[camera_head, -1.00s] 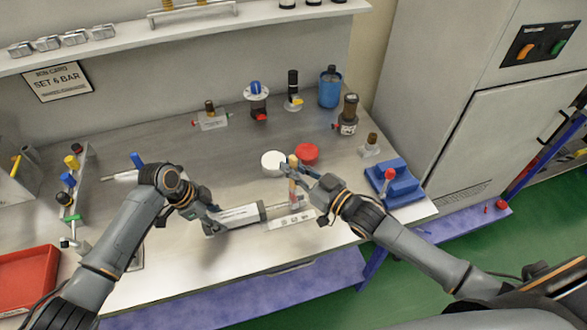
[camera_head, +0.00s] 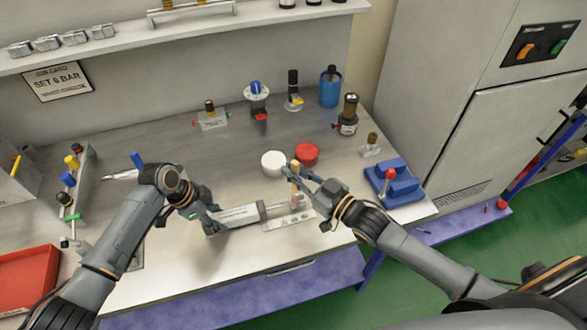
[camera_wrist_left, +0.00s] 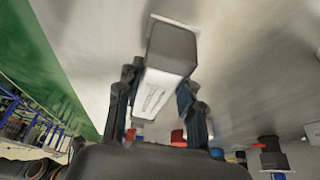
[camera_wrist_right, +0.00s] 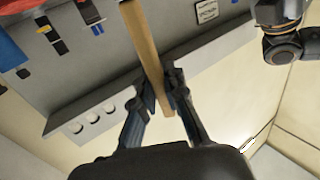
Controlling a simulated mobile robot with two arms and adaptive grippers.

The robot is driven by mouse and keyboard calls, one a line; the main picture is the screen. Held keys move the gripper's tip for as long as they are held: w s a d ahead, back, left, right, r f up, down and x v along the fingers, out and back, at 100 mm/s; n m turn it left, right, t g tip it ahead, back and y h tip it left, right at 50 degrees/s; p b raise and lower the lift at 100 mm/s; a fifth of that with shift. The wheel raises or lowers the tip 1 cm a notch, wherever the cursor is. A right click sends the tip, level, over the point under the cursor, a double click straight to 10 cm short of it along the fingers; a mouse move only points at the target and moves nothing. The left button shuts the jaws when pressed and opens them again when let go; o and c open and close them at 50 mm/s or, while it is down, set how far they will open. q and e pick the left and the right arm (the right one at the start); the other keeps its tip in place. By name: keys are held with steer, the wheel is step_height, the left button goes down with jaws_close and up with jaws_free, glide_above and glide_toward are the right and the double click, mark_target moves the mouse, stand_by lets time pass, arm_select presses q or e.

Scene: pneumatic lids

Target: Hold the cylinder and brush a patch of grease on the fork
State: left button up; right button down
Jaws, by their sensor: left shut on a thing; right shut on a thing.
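The cylinder (camera_head: 240,215) is a pale body with dark ends, lying on the bench with its rod and fork pointing right. My left gripper (camera_head: 208,219) is shut on its left end; in the left wrist view the cylinder (camera_wrist_left: 158,90) sits between the fingers (camera_wrist_left: 157,110). My right gripper (camera_head: 296,176) is shut on the wooden handle of a brush (camera_head: 295,185), held upright over the fork end (camera_head: 297,203). The handle (camera_wrist_right: 145,45) also shows between the fingers (camera_wrist_right: 158,95) in the right wrist view. The bristles and any grease on the fork are too small to make out.
A white round tub (camera_head: 273,163) and a red round lid (camera_head: 307,154) are just behind the brush. A blue block with a red-knobbed lever (camera_head: 398,185) stands to the right. A labelled strip (camera_head: 287,221) lies in front of the rod. A red tray (camera_head: 25,280) is at far left.

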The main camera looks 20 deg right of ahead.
arm_select(q)
steer(key=shift+s+f, duration=0.15)
steer(key=shift+f, duration=0.1)
arm_select(e)
steer(key=shift+w, duration=0.7)
steer(key=shift+w+f, duration=0.2)
steer(key=shift+w, duration=0.1)
steer(key=shift+s, duration=0.1)
